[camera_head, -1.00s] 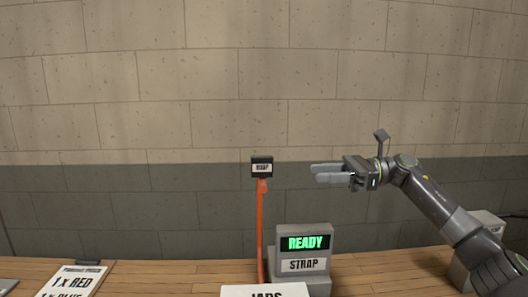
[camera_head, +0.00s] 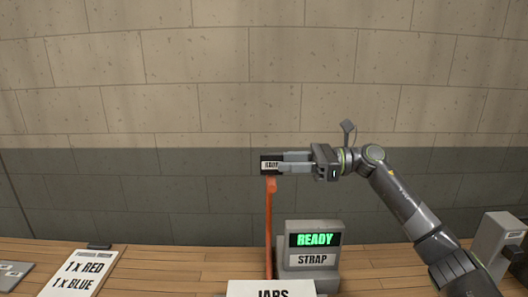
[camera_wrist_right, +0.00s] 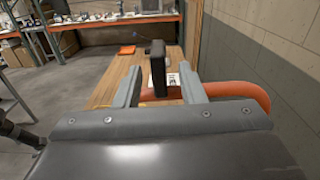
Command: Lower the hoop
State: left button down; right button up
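The hoop (camera_head: 269,225) is an orange upright bar in the head view, topped by a black block (camera_head: 264,167) with a small white label that is hard to read. In the right wrist view the hoop's orange curve (camera_wrist_right: 250,92) passes beneath the fingers. My right gripper (camera_head: 287,162) is at the block from the right, its fingertips overlapping the block's right side in the head view. In the wrist view the black block (camera_wrist_right: 158,68) stands between the two open fingers, with a gap on each side. My left gripper is not in view.
A grey unit (camera_head: 313,233) with a green "READY" display and a "STRAP" label stands beside the hoop. A "JARS" sign (camera_head: 271,289) is in front. An order card (camera_head: 85,271) lies left on the wooden bench (camera_head: 190,263). A grey box (camera_head: 494,243) stands right.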

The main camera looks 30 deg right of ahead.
aim_at(264, 174)
jog(key=p+x, duration=0.2)
jog(key=x, duration=0.3)
jog(key=shift+a+r, duration=0.1)
jog(key=shift+r, duration=0.05)
jog(key=shift+w+a, duration=0.2)
jog(key=shift+a, duration=0.2)
grip_shut()
